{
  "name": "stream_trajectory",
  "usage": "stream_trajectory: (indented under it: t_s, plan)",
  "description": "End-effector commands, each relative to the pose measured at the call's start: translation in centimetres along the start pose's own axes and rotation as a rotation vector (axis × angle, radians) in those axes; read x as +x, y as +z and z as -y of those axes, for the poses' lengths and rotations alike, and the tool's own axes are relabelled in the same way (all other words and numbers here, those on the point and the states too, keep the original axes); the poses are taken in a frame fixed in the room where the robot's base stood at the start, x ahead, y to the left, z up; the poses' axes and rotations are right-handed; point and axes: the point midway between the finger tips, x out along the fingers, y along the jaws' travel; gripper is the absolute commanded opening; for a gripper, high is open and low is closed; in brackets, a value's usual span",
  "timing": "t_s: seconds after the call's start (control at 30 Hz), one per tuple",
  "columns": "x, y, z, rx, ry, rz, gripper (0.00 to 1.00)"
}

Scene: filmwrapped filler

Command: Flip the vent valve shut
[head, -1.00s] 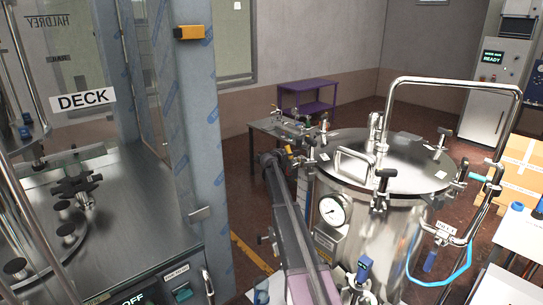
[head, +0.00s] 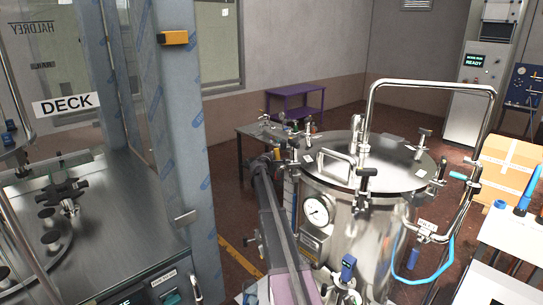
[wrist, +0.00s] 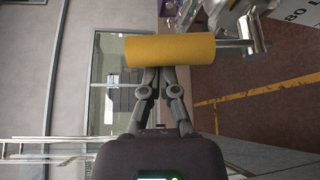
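The vent valve appears to be the fitting with a yellow grip (head: 277,154) at the left edge of the steel vessel's lid. In the wrist view the yellow grip (wrist: 170,50) is a large cylinder lying across the picture, with its metal stem (wrist: 232,45) running off to the right. My gripper (wrist: 160,75) is right at the grip. Its two fingers are close together and their tips are hidden at the grip's lower edge; I cannot tell whether they touch it. In the head view my gripper (head: 267,158) is small and dark beside the vessel.
The steel vessel (head: 365,225) has a pressure gauge (head: 317,211), lid clamps and a tall bent pipe (head: 430,86). A small metal table (head: 250,131) stands behind the valve. A steel deck cabinet (head: 120,215) and a film-wrapped post (head: 180,120) are at left.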

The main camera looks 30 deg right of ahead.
Motion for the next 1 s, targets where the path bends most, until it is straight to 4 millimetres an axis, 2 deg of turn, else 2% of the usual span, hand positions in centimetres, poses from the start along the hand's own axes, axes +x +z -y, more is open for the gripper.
stream_trajectory:
  t_s: [0.1, 0.33, 1.0]
  plan:
    - [-0.07, 0.82, 0.03, 0.0, -0.002, 0.006, 0.0]
    - [-0.1, 1.37, 0.07, 0.0, -0.002, 0.01, 0.0]
    - [0.03, 0.98, 0.0, 0.0, -0.002, 0.008, 0.0]
